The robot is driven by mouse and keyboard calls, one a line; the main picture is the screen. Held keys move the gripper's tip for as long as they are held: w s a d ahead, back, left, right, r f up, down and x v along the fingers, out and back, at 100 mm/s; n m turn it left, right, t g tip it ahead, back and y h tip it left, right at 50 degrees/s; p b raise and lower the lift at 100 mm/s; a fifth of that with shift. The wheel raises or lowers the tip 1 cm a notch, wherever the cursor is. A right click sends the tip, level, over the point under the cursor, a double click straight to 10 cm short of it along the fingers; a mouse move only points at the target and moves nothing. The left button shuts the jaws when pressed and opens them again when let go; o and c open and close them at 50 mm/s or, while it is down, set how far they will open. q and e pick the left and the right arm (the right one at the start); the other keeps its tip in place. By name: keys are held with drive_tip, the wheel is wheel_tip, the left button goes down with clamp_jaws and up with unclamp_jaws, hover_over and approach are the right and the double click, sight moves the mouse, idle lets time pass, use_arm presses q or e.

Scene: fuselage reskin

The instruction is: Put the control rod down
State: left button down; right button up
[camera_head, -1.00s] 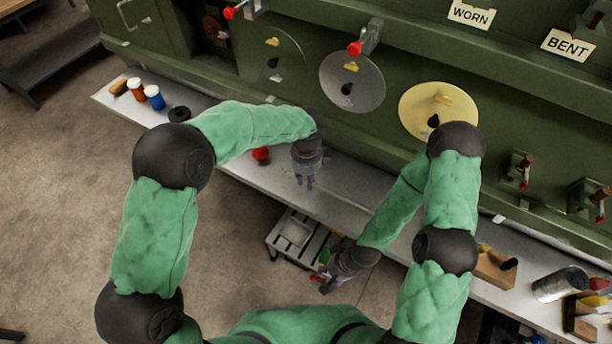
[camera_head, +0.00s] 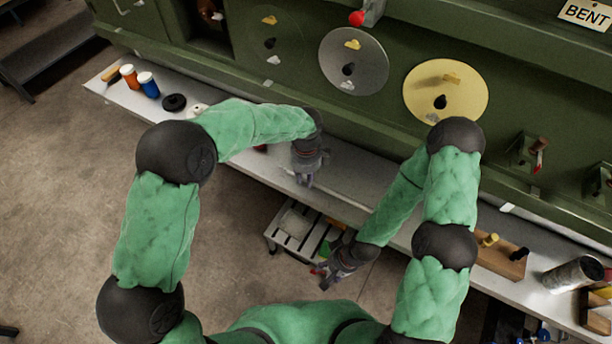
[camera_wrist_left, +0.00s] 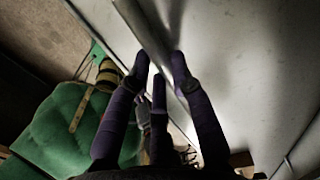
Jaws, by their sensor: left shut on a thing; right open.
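The control rod is a pale grey bar (camera_wrist_left: 140,25) in the left wrist view. It runs from the top edge down between the fingers of my left gripper (camera_wrist_left: 157,72), which is shut on it. In the head view my left gripper (camera_head: 303,181) points down over the front part of the grey bench shelf (camera_head: 240,140). The rod is hard to make out there, and I cannot tell whether it touches the shelf. My right gripper (camera_head: 325,279) is open, low in front of the shelf, beside a slatted stand.
The slatted stand (camera_head: 293,225) is below the shelf edge. An orange jar (camera_head: 130,77), a blue jar (camera_head: 148,85) and a black ring (camera_head: 174,102) stand on the shelf at left. A wooden block (camera_head: 500,258) and a can (camera_head: 572,276) are at right. The green panel rises behind.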

use_arm(q)
drive_tip(key=c, duration=1)
unclamp_jaws()
wheel_tip(320, 180, up, 12)
drive_tip(key=shift+r, duration=0.1)
